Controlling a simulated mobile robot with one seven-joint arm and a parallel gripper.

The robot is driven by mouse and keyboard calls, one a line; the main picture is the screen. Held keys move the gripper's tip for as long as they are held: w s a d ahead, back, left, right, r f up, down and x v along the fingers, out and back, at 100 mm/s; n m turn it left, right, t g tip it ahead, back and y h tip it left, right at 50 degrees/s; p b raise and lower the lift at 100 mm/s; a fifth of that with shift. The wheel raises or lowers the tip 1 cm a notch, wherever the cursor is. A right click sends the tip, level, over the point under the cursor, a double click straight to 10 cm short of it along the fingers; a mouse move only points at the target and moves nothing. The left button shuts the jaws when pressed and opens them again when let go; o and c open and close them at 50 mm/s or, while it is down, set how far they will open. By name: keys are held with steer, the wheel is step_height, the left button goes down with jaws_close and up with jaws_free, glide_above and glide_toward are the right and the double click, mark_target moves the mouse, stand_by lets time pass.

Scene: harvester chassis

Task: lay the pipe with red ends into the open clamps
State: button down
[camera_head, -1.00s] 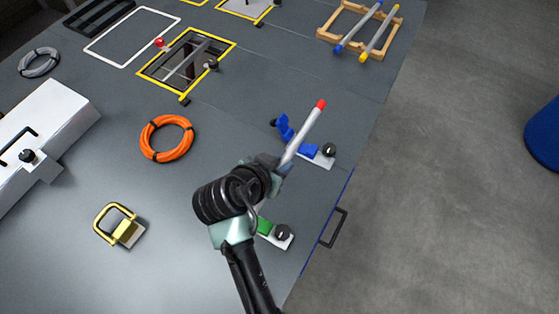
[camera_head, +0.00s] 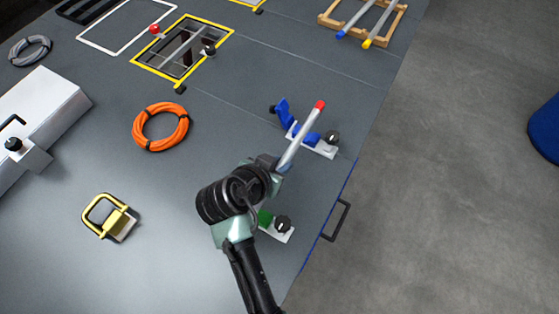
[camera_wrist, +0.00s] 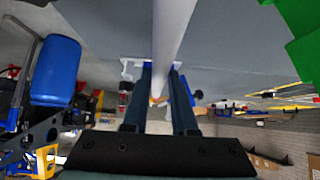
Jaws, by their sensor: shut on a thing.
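The grey pipe with a red end (camera_head: 302,136) is held in my gripper (camera_head: 277,166) and slants up to the right. Its other end is hidden by my arm. In the wrist view the pipe (camera_wrist: 173,32) runs between the two fingers of my gripper (camera_wrist: 160,80). The blue clamp (camera_head: 283,111) stands open on a white base with a black knob, and the pipe passes across it in the picture. I cannot tell whether the pipe touches it. The green clamp (camera_head: 265,218), with its own black knob, is partly hidden behind my arm. It looms large in the wrist view (camera_wrist: 298,35).
An orange cable coil (camera_head: 160,127) and a yellow-handled block (camera_head: 111,217) lie to the left on the grey deck. A yellow-edged opening (camera_head: 225,42) is farther back. A wooden rack (camera_head: 393,35) holds two other pipes. A black handle (camera_head: 336,221) sits at the deck's right edge.

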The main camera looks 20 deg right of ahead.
steer(key=shift+f+b, duration=1.15)
steer(key=shift+f, duration=0.5)
steer(key=c, duration=0.6)
jaws_free()
steer(key=shift+f, duration=0.1)
steer(key=v, duration=1.3)
